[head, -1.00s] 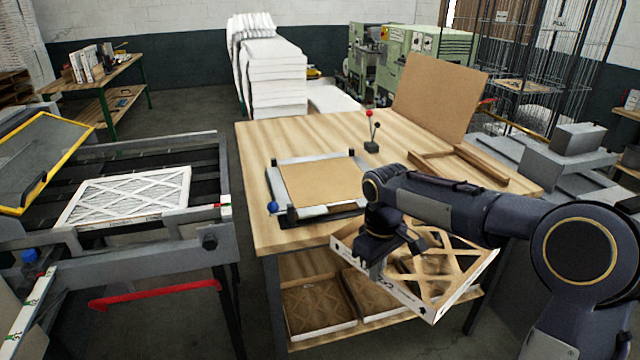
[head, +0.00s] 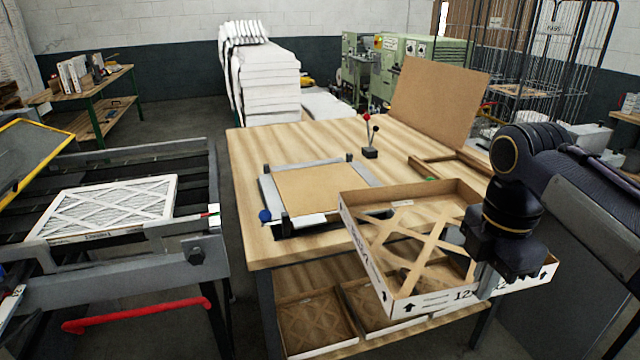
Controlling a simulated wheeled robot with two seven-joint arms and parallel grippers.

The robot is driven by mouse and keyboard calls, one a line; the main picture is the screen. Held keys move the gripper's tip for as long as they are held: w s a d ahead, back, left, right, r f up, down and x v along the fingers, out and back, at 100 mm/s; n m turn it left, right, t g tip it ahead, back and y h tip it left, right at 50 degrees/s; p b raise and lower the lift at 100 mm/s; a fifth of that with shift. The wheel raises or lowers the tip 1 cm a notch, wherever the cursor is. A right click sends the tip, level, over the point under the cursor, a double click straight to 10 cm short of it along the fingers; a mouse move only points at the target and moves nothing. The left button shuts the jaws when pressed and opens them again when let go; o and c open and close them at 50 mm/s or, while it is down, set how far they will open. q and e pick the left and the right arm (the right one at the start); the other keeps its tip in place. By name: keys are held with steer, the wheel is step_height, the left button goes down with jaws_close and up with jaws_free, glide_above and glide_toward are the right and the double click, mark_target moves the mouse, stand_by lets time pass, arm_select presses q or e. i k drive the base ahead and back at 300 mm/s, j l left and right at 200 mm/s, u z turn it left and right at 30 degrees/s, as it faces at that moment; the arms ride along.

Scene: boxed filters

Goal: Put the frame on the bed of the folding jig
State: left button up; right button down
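The cardboard frame (head: 405,303) is a shallow open box with white printed sides and a brown lattice bottom. My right gripper (head: 487,280) is shut on its near right wall. It holds the frame tilted in the air over the front right edge of the wooden table. The folding jig (head: 268,190) lies on the table to the left of the frame, with grey rails, dark posts and a blue knob. Its bed carries a flat brown board (head: 318,188). The frame's far left corner comes close to the jig's right side. My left gripper is not in view.
The table (head: 250,150) also holds a small lever stand (head: 370,150), an upright brown board (head: 435,100) and wooden strips at right. More frames (head: 315,325) lie on the shelf below. A white filter (head: 105,205) lies on the machine at left.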

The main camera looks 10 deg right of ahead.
mark_target(323, 185)
steer(key=i, duration=1.3)
